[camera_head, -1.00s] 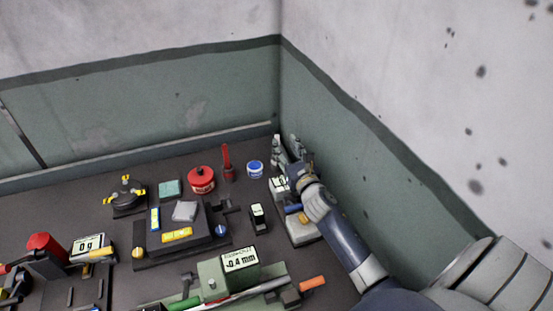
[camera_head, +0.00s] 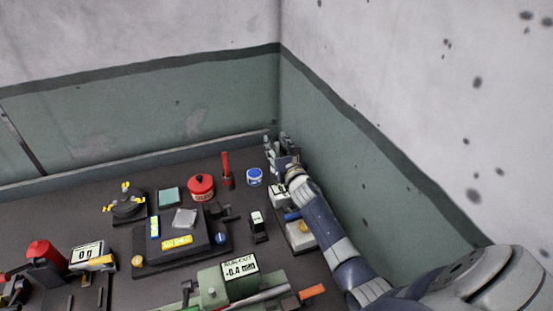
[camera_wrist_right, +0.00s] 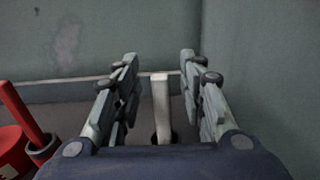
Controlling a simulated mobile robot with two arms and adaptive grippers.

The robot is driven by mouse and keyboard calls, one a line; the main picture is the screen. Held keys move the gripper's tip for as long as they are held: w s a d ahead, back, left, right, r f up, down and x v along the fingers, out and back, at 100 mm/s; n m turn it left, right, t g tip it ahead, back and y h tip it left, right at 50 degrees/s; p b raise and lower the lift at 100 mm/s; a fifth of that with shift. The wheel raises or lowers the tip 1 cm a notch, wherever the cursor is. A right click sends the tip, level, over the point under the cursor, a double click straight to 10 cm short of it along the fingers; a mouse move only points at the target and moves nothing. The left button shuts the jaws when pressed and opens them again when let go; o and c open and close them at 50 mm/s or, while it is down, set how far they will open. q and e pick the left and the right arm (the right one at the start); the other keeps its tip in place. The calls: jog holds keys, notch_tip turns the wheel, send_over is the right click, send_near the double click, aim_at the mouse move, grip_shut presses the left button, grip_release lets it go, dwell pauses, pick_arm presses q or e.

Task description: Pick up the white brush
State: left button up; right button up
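The white brush (camera_wrist_right: 161,105) stands upright in the right wrist view, its lower end in a dark round holder. It is between the two fingers of my right gripper (camera_wrist_right: 160,85), with a gap on each side. The fingers are spread open and hold nothing. In the head view my right gripper (camera_head: 278,147) is at the back right corner of the table by the wall. There the brush cannot be clearly told from the fingers. My left gripper is not in view.
A red brush (camera_head: 226,165) stands in its holder left of my gripper, near a red pot (camera_head: 201,185) and a blue-and-white jar (camera_head: 254,177). A grey device (camera_head: 300,236) lies under my right forearm. Green walls close off the back and right.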

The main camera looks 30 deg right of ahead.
grip_shut()
dwell(0.3)
